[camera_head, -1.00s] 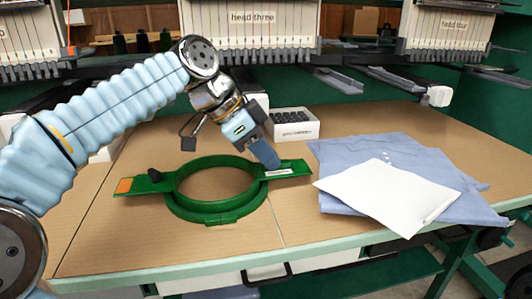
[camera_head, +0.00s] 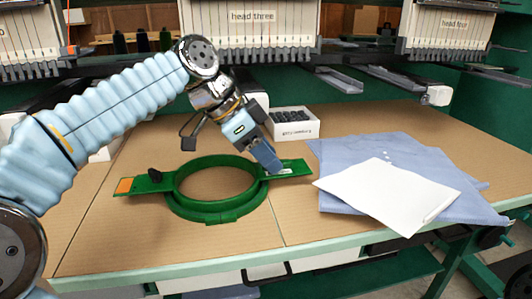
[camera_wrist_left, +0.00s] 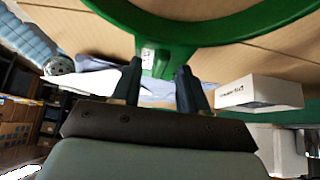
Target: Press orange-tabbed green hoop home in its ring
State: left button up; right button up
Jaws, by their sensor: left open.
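The green hoop (camera_head: 180,186) lies on the tan table, with an orange tab (camera_head: 124,185) at its left end and a flat arm with a white label at its right end. Its round part sits in or on a green ring (camera_head: 213,214); I cannot tell how deep. My left gripper (camera_head: 271,166) is open at the right arm and partly covers the label. In the left wrist view, my left gripper's fingers (camera_wrist_left: 160,72) stand apart, with the hoop's labelled arm (camera_wrist_left: 152,48) showing between them. Contact is unclear. My right gripper is not in view.
Folded blue cloth (camera_head: 465,205) with a white sheet (camera_head: 388,194) lies to the right. A white box of dark spools (camera_head: 294,130) stands behind the gripper. Embroidery machine heads (camera_head: 245,30) hang along the back. The table front left is clear.

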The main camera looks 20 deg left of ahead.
pick_arm(q)
jog(key=p+v, duration=0.3)
jog(key=v, duration=1)
jog(key=shift+a+r, duration=0.15)
jog(key=shift+r, duration=0.2)
